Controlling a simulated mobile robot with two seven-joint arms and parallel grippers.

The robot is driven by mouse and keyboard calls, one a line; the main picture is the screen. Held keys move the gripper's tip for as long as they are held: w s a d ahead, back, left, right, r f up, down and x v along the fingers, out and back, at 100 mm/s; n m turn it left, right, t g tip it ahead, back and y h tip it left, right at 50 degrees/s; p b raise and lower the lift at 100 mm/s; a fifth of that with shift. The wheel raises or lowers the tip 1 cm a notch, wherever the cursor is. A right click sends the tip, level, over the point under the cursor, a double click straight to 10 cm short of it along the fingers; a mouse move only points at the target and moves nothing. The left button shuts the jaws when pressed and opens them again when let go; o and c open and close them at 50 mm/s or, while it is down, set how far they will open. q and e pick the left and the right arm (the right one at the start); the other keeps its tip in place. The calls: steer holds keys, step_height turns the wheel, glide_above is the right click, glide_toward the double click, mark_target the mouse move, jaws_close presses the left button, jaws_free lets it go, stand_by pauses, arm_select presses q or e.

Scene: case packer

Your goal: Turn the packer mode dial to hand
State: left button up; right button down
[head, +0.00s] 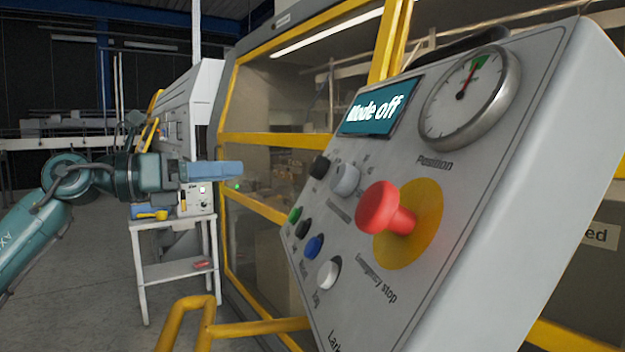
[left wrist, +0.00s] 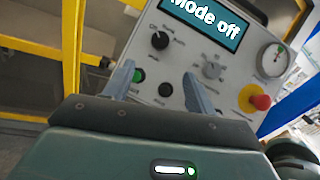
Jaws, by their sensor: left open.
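The packer's tilted control panel (head: 440,170) fills the right of the head view. Its display (head: 382,108) reads "Mode off". A black dial (head: 320,166) sits at the panel's upper left; in the left wrist view this dial (left wrist: 160,40) has small position labels around it, too small to read surely. A grey dial (head: 345,178) is beside it. My left gripper (head: 215,170) is left of the panel in the head view. In the left wrist view its two fingers (left wrist: 161,82) are apart, empty, below the black dial and not touching it. My right gripper is not in view.
A red emergency stop (head: 385,208) on a yellow disc sticks out from the panel, with several push buttons (head: 314,246) below the dials. A yellow rail (head: 200,315) stands in front. A white stand (head: 170,225) is behind my left gripper. Yellow-framed guards (head: 275,140) enclose the machine.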

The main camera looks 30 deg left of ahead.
arm_select(q)
steer(key=p, duration=0.6)
glide_toward(312, 168)
steer(key=w+d+r, duration=0.1)
steer(key=w, duration=0.1)
steer(key=x, duration=0.1)
steer(key=p+x, duration=0.1)
steer(key=x, duration=0.1)
steer(key=p+x, duration=0.1)
steer(key=x, duration=0.1)
steer(key=shift+s+d+f, duration=0.1)
steer(key=shift+d+f, duration=0.1)
steer(key=shift+f, duration=0.1)
steer(key=shift+w+d+f+p, duration=0.15)
steer(key=shift+w+d+p, duration=0.15)
steer(key=shift+w, duration=0.05)
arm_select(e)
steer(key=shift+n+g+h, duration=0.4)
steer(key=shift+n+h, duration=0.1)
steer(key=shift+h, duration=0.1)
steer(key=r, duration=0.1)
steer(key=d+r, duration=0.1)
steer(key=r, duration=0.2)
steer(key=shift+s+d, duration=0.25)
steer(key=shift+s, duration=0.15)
arm_select(q)
steer(key=c, duration=1)
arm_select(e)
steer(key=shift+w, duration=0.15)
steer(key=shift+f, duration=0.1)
